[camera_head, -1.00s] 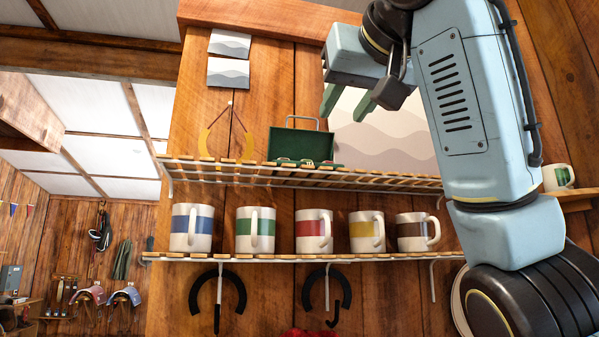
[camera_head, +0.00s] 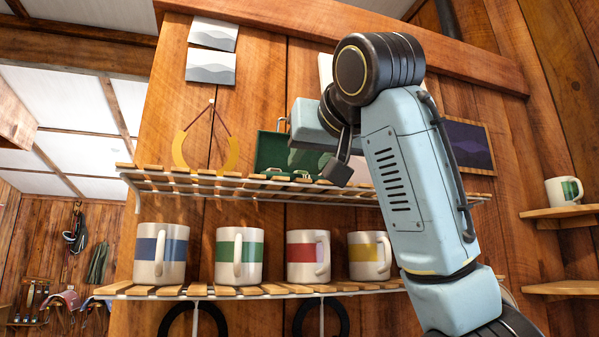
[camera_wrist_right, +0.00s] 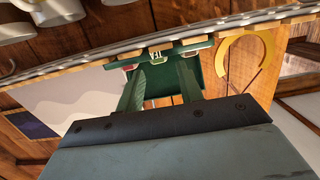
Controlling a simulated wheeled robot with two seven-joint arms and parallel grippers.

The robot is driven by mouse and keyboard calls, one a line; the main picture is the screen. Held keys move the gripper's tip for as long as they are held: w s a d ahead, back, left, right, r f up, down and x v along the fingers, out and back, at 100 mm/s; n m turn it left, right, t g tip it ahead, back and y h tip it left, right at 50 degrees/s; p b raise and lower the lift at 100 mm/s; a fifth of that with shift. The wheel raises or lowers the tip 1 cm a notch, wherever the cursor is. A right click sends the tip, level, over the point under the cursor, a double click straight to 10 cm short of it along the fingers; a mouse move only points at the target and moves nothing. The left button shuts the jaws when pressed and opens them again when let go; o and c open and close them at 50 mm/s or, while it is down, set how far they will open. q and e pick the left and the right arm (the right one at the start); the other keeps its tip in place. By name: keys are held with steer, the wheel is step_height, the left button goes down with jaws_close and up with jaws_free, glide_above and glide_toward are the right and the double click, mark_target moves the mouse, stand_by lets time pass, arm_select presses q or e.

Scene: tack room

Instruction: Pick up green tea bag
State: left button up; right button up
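The green tea box (camera_head: 274,152) stands open on the upper slatted shelf in the head view, partly behind my right arm. It also shows upside down in the wrist view (camera_wrist_right: 163,101), with small packets and a white label (camera_wrist_right: 158,56) at its edge. No single green tea bag can be told apart with certainty. My right gripper (camera_wrist_right: 162,66) has its two green fingers spread apart, empty, in front of the box. In the head view its body is level with the box, and its fingers are hard to tell from the box. My left gripper is out of view.
The upper shelf (camera_head: 200,188) has slats with a wire edge. Below it, mugs with blue (camera_head: 161,255), green (camera_head: 239,256), red (camera_head: 308,257) and yellow (camera_head: 369,256) bands stand on a lower shelf. A yellow horseshoe (camera_head: 207,153) hangs left of the box.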

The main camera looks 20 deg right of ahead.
mark_target(303, 173)
steer(key=w+p, duration=0.1)
steer(key=w, duration=0.2)
steer(key=w+p, duration=0.1)
steer(key=shift+w+d+f+p, duration=0.1)
steer(key=shift+w+f+p, duration=0.15)
steer(key=shift+f+p, duration=0.1)
steer(key=shift+w+f, duration=0.1)
steer(key=shift+w, duration=0.2)
steer(key=shift+s, duration=0.1)
steer(key=shift+c, duration=0.3)
steer(key=c, duration=0.7)
